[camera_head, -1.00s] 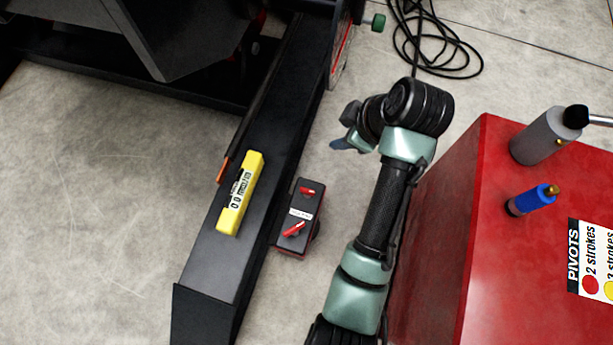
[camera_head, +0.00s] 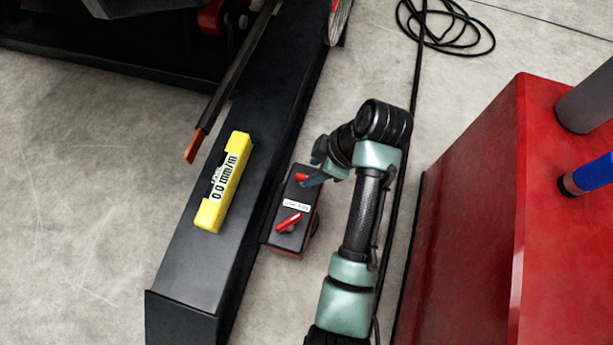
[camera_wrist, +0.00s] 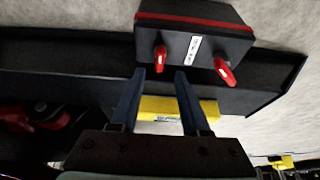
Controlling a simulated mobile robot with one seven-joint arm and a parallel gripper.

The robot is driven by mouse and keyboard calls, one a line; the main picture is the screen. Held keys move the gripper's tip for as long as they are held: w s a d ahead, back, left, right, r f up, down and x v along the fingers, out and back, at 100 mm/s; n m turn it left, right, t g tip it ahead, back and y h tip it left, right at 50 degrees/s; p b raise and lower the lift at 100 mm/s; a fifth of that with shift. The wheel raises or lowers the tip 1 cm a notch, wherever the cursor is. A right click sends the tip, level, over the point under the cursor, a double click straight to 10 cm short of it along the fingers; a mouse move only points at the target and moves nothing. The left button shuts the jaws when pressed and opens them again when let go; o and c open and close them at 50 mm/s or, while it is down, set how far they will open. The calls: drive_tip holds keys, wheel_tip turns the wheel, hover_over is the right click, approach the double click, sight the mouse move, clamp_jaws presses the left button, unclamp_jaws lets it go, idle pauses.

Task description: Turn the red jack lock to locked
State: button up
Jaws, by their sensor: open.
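A black control box (camera_head: 285,205) with a red lower edge is at the side of the black beam; it also shows in the wrist view (camera_wrist: 205,22). It has two red handles and a white label between them, too small to read. The upper handle (camera_head: 301,177) is partly beside my gripper; the lower handle (camera_head: 289,222) is set diagonally. My gripper (camera_head: 308,182) is open. In the wrist view, its fingertips (camera_wrist: 159,74) lie either side of the tip of one handle (camera_wrist: 160,60); contact cannot be told. The other handle (camera_wrist: 224,72) is tilted, right of the fingers.
A yellow level (camera_head: 223,182) reading 0.0 mm/m lies on the black beam (camera_head: 185,270). A dark bar with an orange end (camera_head: 192,147) hangs near it. A red cabinet (camera_head: 470,200) stands right of my arm. Black cable (camera_head: 445,30) is coiled on the floor behind.

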sight(304, 176)
drive_tip(key=shift+b+x, duration=1.35)
drive_tip(key=shift+x, duration=0.9)
drive_tip(key=shift+c, duration=0.3)
clamp_jaws()
